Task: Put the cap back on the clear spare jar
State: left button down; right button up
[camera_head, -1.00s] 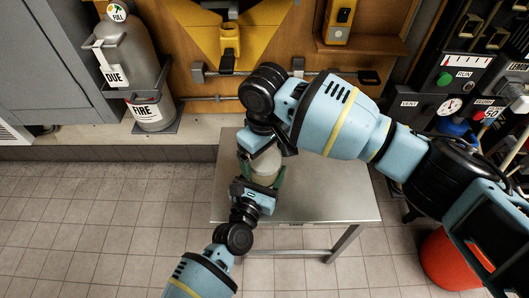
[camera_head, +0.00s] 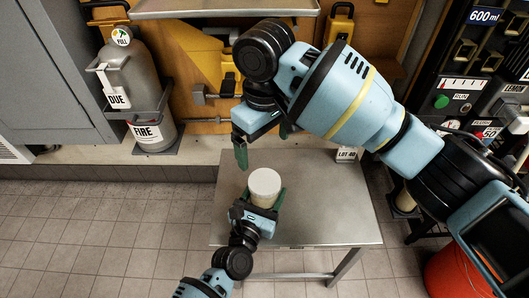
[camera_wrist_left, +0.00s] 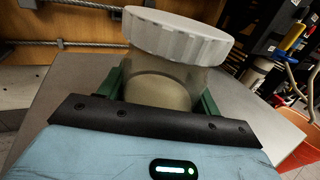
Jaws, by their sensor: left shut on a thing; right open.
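The clear spare jar (camera_head: 262,200) stands upright over the front of the small metal table, with cloudy, beige-looking walls. Its white cap (camera_head: 265,182) sits on its mouth; I cannot tell how tightly it is on. The left wrist view shows the ribbed cap (camera_wrist_left: 176,36) over the jar body (camera_wrist_left: 160,85). My left gripper (camera_head: 263,203) is shut around the jar's body from the front, green fingers on either side. My right gripper (camera_head: 263,145) is open and empty, above and behind the jar, apart from the cap.
The metal table (camera_head: 320,215) is mostly bare around the jar. A "LOT 40" label (camera_head: 347,154) stands at its back right. A grey cylinder (camera_head: 135,75) is at the left, a red bucket (camera_head: 452,275) at the lower right. A metal shelf edge (camera_head: 225,12) crosses the top.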

dwell(0.3)
pick_arm(q)
jog(key=shift+c, duration=1.2)
grip_release()
jog(key=shift+p+v, duration=0.35)
jog(key=shift+v, duration=3.6)
